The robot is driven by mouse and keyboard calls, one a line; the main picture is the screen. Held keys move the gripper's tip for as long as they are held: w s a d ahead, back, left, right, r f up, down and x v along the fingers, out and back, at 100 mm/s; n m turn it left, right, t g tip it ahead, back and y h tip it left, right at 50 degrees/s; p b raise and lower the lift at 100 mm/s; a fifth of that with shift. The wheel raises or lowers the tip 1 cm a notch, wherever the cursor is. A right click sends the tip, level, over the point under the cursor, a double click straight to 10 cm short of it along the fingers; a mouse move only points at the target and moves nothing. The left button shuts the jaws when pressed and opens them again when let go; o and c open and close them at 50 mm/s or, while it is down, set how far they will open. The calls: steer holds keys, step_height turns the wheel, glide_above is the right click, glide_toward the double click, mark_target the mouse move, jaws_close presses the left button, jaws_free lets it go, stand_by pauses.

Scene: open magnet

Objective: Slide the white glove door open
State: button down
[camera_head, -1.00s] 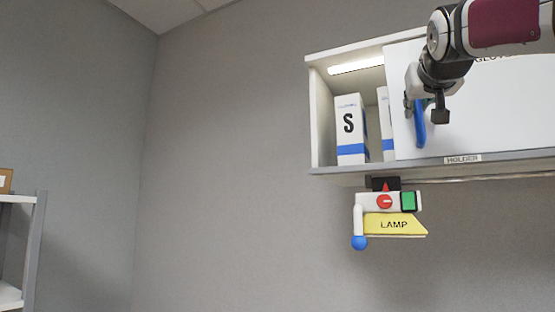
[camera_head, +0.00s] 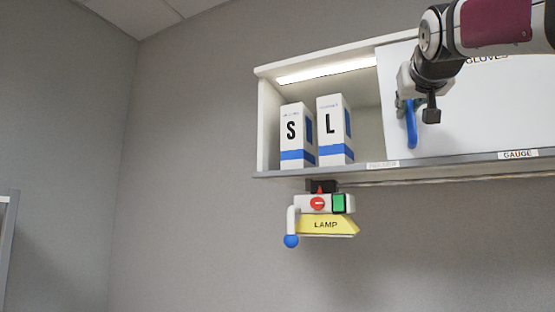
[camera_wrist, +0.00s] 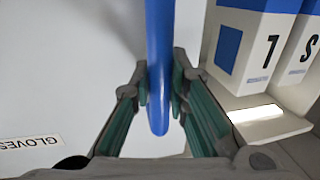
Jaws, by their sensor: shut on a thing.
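The white glove door (camera_head: 460,105) covers the right part of the wall cabinet (camera_head: 262,125) in the head view. Its left edge stands right of the L box, so the left part of the cabinet is open. A blue upright handle (camera_head: 411,128) sits near that edge. My gripper (camera_head: 403,104) is at the handle. In the wrist view my gripper (camera_wrist: 160,95) has its green-padded fingers on both sides of the blue handle (camera_wrist: 158,60), shut on it. The door's GLOVES label (camera_wrist: 30,143) shows at lower left there.
An S box (camera_head: 296,135) and an L box (camera_head: 334,130) stand in the open part. Below the cabinet hang a yellow LAMP sign (camera_head: 325,225), a red knob (camera_head: 317,203), a green switch (camera_head: 339,203) and a blue-ended lever (camera_head: 291,240). The wall left is bare.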

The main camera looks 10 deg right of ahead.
steer(key=shift+s+d, duration=0.15)
steer(key=shift+d, duration=0.05)
steer(key=c, duration=1.5)
jaws_free()
steer(key=shift+d, duration=0.1)
steer(key=shift+c, duration=0.2)
steer(key=shift+s+a, duration=0.35)
steer(key=shift+s, duration=0.1)
steer(key=v, duration=1.1)
